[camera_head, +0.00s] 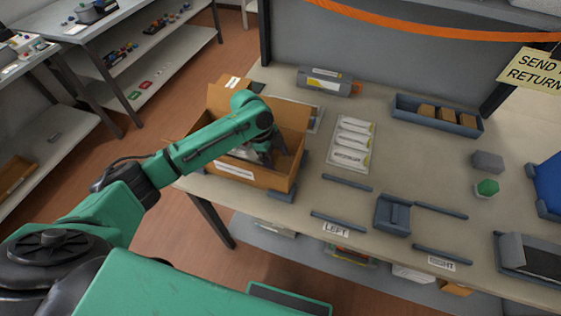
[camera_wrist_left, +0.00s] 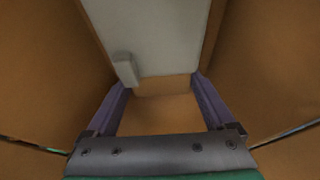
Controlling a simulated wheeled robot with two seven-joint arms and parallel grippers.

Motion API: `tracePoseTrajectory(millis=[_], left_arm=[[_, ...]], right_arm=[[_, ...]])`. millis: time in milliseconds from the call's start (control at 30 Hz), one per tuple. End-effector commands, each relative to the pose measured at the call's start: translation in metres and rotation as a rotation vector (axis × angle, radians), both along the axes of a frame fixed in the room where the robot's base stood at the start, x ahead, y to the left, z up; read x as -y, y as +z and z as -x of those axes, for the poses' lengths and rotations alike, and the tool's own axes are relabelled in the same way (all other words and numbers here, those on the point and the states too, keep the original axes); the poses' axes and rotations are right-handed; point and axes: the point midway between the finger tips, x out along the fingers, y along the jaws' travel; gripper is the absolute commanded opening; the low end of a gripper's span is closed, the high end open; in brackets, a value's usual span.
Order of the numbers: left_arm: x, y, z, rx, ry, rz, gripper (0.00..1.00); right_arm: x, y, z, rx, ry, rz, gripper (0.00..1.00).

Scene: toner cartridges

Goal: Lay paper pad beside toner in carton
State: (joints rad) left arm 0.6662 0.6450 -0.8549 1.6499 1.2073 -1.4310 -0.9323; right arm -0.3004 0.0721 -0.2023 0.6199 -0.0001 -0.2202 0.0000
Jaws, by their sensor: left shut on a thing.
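An open brown carton (camera_head: 270,183) stands at the left of the table with its flaps up. My left gripper (camera_head: 274,157) reaches down inside it. In the left wrist view its two fingers (camera_wrist_left: 162,98) are apart, closed on a brown paper pad (camera_wrist_left: 162,112) that spans the gap between them. The grey-white toner (camera_wrist_left: 160,40) lies in the carton just beyond the pad; part of it shows in the head view (camera_head: 240,155). The carton walls and gripper hide the pad in the head view, and I cannot tell whether it touches the floor. My right gripper is out of view.
A blue-grey tray (camera_head: 470,128) holds several brown pads at the back right. A sheet with white packets (camera_head: 352,145) lies right of the carton. A grey cartridge (camera_head: 325,83) lies behind. Rails and a grey holder (camera_head: 392,214) occupy the front.

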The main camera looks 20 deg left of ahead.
Motion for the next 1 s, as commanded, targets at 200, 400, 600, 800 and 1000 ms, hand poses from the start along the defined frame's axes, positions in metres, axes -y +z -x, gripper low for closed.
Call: tracePoseTrajectory(millis=[200, 400, 600, 800, 1000], left_arm=[[0.000, -0.003, 0.000, 0.001, -0.001, -0.001, 0.37], [0.000, -0.005, 0.000, 0.001, -0.001, -0.001, 1.00], [0.000, -0.004, 0.000, 0.001, -0.001, -0.001, 1.00], [-0.010, 0.020, -0.002, 0.005, 0.000, -0.001, 1.00], [-0.031, 0.071, -0.003, 0.005, 0.001, -0.001, 1.00]], right_arm=[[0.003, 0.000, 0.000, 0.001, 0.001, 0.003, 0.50], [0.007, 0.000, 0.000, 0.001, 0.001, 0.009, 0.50], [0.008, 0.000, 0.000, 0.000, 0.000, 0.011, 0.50], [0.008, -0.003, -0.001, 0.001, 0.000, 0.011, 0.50], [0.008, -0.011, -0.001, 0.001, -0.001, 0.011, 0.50]])
